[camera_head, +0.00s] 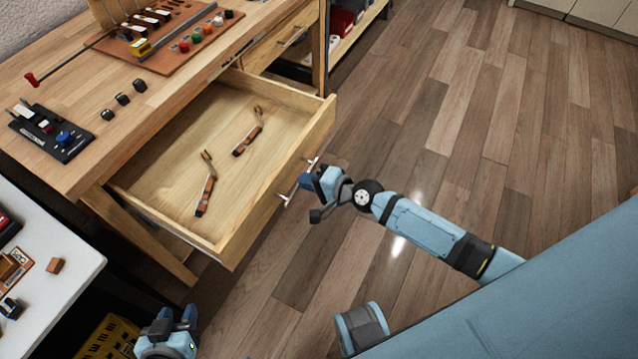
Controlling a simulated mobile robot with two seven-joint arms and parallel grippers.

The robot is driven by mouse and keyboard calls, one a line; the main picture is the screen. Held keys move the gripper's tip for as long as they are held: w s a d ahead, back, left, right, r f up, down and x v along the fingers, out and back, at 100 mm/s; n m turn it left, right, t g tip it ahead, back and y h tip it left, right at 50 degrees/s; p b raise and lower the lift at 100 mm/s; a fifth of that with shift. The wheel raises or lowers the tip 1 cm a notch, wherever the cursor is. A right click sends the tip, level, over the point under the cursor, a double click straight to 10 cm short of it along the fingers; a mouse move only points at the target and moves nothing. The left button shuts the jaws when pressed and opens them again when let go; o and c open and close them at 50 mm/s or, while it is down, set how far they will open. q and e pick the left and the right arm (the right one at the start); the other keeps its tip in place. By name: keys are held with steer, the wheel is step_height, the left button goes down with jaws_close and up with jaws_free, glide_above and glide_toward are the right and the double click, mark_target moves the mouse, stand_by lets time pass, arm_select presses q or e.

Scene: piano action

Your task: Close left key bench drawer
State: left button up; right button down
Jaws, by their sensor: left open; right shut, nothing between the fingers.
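The left key bench drawer (262,215) is pulled well out from under the wooden workbench top. Two slim brown-handled tools lie in it: one (206,184) nearer the front left, one (248,131) further back. A bar handle (284,197) is on the drawer's front face. My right gripper (306,183) is shut and empty right at the handle, partly covering it; I cannot tell whether it touches the drawer. My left gripper (173,318) is open and empty low at the bottom edge, below the drawer and apart from it.
A second drawer (284,37) further along the bench looks shut. Piano parts and a brown board (180,40) lie on the bench top (150,92). A white table (50,290) and a yellow-and-black item (108,340) are at lower left. The wooden floor (480,110) at right is clear.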

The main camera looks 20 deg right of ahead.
mark_target(287, 175)
steer(key=shift+x, duration=1.9)
steer(key=shift+s, duration=0.1)
